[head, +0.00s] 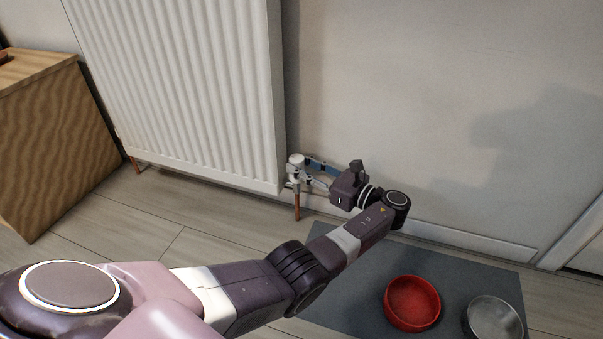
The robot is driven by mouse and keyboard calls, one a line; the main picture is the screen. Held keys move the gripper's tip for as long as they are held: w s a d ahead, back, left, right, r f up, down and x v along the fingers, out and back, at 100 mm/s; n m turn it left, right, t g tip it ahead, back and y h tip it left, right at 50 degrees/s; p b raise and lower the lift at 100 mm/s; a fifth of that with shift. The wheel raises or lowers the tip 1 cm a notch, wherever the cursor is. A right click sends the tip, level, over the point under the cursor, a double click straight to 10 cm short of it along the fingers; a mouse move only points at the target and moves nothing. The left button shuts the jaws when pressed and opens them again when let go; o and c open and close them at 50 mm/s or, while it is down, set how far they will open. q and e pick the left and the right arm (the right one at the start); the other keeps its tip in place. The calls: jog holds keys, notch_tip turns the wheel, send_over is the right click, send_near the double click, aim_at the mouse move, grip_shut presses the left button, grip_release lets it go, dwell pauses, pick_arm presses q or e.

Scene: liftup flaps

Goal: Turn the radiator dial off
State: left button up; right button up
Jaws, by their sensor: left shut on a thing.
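A white ribbed radiator (185,85) hangs on the wall at the upper left. Its white dial (295,161) sits at the radiator's lower right corner, above a copper pipe (297,206). My left arm reaches across from the lower left. My left gripper (300,171) comes at the dial from the right, with its fingers shut on it. The fingertips partly cover the dial, and its markings are too small to read. My right gripper is not in the head view.
A wooden cabinet (50,140) stands at the left. A grey mat (462,285) on the floor holds a red bowl (412,303) and a metal bowl (493,319) at the lower right. The wall right of the radiator is bare, with a skirting board (470,240) below.

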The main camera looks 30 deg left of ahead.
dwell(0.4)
pick_arm(q)
jog(key=o, duration=0.9)
jog(key=d, duration=0.7)
jog(key=shift+s+d, duration=0.15)
jog(key=shift+d, duration=0.1)
